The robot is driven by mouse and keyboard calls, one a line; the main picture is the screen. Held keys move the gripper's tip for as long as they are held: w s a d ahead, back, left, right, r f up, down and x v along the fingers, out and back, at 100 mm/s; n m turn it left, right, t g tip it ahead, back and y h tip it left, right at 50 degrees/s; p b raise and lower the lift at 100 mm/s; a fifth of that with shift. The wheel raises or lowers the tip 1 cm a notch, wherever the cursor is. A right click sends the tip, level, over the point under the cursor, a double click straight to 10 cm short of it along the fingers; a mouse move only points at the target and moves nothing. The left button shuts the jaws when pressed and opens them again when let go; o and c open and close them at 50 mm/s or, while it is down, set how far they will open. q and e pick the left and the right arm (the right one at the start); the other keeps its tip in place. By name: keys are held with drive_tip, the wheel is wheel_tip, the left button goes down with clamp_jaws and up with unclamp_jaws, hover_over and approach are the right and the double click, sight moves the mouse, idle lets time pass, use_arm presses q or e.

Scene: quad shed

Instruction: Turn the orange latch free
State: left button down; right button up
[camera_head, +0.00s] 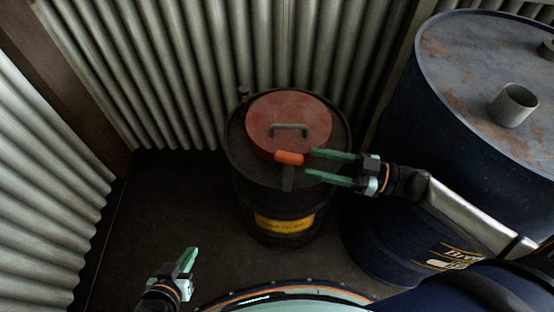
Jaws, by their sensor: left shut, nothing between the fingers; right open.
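The orange latch (289,158) is a short rounded bar at the front edge of the red lid (265,115), lying roughly crosswise. The lid has a grey handle and sits on a dark drum (250,185). My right gripper (308,162) is open, its green fingers pointing left. Its upper fingertip is close to the latch's right end; I cannot tell if they touch. My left gripper (189,256) is shut and empty, low over the floor at the bottom left, away from the drum.
A large blue barrel (400,140) stands at the right, with a grey cup (513,105) on its rusty top. Corrugated metal walls (180,60) close in behind and at the left. The dark floor (180,195) is clear left of the drum.

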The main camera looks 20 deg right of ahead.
sight(293, 158)
drive_tip(key=x, duration=0.7)
drive_tip(key=shift+a, duration=0.25)
clamp_jaws()
idle(0.4)
